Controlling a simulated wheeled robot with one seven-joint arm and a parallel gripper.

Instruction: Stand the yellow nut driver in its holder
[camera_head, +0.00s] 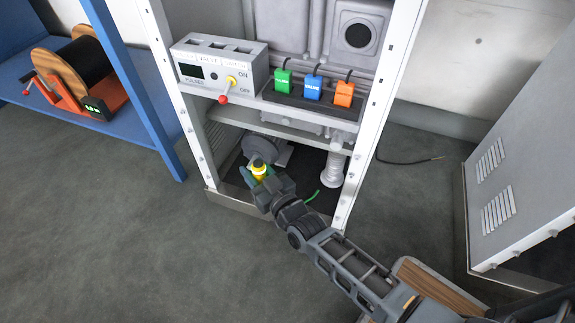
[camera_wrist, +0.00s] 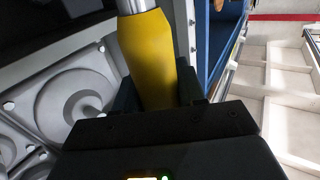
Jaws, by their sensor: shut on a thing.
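The yellow nut driver (camera_head: 259,172) is in my gripper (camera_head: 257,180), low in front of the frame's open lower bay. In the wrist view, its yellow handle (camera_wrist: 150,55) stands between the two dark fingers of my gripper (camera_wrist: 160,92). A bare metal shaft runs on from the handle and leaves the picture at the top edge. The handle's lower end is hidden by the gripper body. I cannot make out for certain which part is the nut driver's holder.
A white-posted frame (camera_head: 176,95) surrounds the bay. Above are a grey switch box (camera_head: 222,68) and green (camera_head: 283,82), blue (camera_head: 313,87) and orange (camera_head: 344,94) plugs. A blue bench (camera_head: 135,128) with a cable reel (camera_head: 85,65) stands left, a grey cabinet (camera_head: 520,160) right.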

